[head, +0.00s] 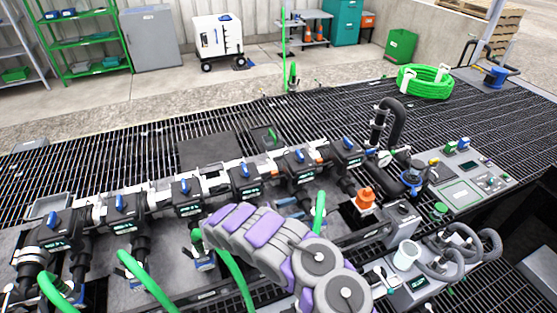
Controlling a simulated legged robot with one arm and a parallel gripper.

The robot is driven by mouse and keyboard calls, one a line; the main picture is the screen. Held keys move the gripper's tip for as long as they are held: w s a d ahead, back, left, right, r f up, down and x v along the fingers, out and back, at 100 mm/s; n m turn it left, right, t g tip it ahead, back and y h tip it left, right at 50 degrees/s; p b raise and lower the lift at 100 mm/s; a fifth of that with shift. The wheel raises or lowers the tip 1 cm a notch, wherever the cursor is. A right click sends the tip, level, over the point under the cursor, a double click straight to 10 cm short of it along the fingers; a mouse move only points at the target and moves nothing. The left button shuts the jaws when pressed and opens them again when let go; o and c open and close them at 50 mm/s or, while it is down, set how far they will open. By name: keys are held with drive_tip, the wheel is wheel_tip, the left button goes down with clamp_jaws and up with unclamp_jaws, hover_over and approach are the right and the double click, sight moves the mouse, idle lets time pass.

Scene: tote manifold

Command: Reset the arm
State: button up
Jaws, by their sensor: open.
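My grey and purple arm comes in from the bottom right of the middle and reaches up and left over the manifold. My gripper (212,230) is at the arm's far left end, above the front of the manifold and close to a green hose. It is open, and I see nothing held in it. Its fingertips are hard to tell apart from the arm's end, and I cannot tell whether it touches the hose. The manifold (160,190) is a row of several black valve units with blue handles. My arm hides part of the grating and hoses below it.
Green hoses (145,280) rise in front of the manifold. An orange fitting (365,198), a control panel (465,180) and a box with grey hoses (415,283) stand to the right. A coiled green hose (425,82) lies on the grating behind. Open grating is beyond the manifold.

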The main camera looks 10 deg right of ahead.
drive_tip(key=s+d+r+m+g+y, duration=0.1)
drive_tip(key=s+d+r+m+g, duration=0.4)
drive_tip(key=r, duration=0.5)
drive_tip(key=s+d+r+m+g+y, duration=0.1)
drive_tip(key=s+d+r+m+g, duration=0.3)
drive_tip(key=d+r, duration=0.45)
drive_tip(key=s+r+m+y, duration=0.3)
drive_tip(key=s+r, duration=0.1)
drive_tip(key=s, duration=0.3)
drive_tip(key=s+r+m+y, duration=0.2)
drive_tip(key=s+r+m, duration=0.1)
drive_tip(key=s, duration=0.4)
drive_tip(key=s+a+m+t+y, duration=0.2)
drive_tip(key=s+a+y, duration=0.3)
drive_tip(key=s+a, duration=0.3)
drive_tip(key=s+a+m+t+y, duration=0.1)
drive_tip(key=s+a+m+y, duration=0.2)
drive_tip(key=s, duration=1)
drive_tip(key=a+y, duration=0.2)
drive_tip(key=a, duration=0.3)
drive_tip(key=shift+t+y, duration=0.3)
drive_tip(key=shift+t, duration=0.1)
